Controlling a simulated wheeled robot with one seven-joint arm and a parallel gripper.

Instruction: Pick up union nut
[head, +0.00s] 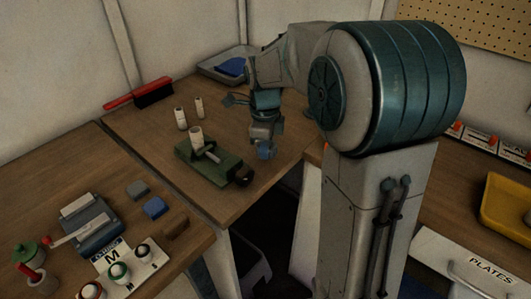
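No thing in the head view can be told for sure as the union nut. A green vise-like fixture (215,167) stands near the front edge of the back table, with a pale cylinder (196,137) upright at its left end and a dark round end at its right. My gripper (265,150) hangs pointing down, just right of and above the fixture in the picture. A small blue-grey rounded shape shows at its tip; I cannot tell whether it is a finger or a held part. The finger gap is too small and dark to read.
Two small pale cylinders (181,118) (199,107) stand behind the fixture. A red-handled brush (153,92) and a grey tray with blue contents (222,66) lie at the back. Blue and grey blocks (154,207) and a grey device (92,226) occupy the left table.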

